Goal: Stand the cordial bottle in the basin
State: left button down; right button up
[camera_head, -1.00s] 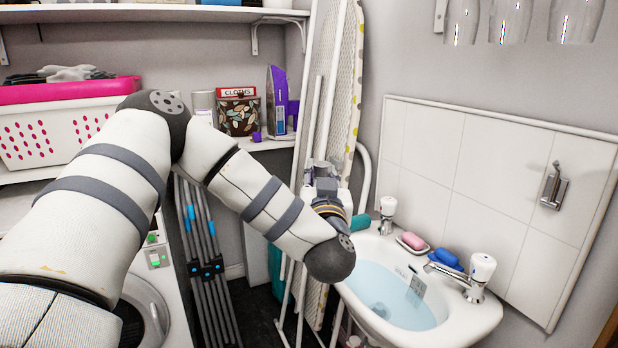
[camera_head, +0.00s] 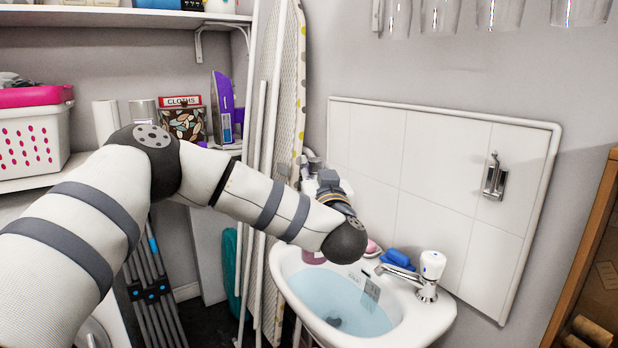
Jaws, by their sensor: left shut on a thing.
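My left gripper (camera_head: 312,168) is above the back left of the basin, its fingers mostly hidden behind its wrist. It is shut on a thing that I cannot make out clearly. A pinkish, bottle-like piece (camera_head: 313,257) shows just below my forearm, at the basin's back left rim. It may be the lower part of the cordial bottle; the rest is hidden by my arm. I cannot tell whether it touches the basin. The white basin (camera_head: 440,318) holds pale blue water. My right gripper is not in view.
A tap (camera_head: 428,277) stands at the basin's right, with a blue sponge-like item (camera_head: 397,258) and pink soap (camera_head: 372,247) on the back rim. Glasses (camera_head: 440,15) hang above. An ironing board (camera_head: 291,100) leans at the left. Cardboard boxes (camera_head: 603,280) are at the right.

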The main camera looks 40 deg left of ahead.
pick_arm(q)
jog(key=shift+w+d+f, duration=0.15)
jog(key=shift+w+f, duration=0.1)
notch_tip(320, 180, down, 13)
jog(key=b, duration=0.2)
jog(key=shift+b, duration=0.35)
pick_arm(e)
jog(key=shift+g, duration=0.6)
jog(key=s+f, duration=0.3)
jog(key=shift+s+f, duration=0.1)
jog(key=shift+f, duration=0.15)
pick_arm(q)
jog(key=shift+f, duration=0.6)
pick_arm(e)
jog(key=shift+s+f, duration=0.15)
pick_arm(q)
jog(key=c, duration=1.2)
grip_release()
jog(key=shift+s+f, duration=0.1)
notch_tip(320, 180, up, 10)
jog(key=shift+r, duration=0.1)
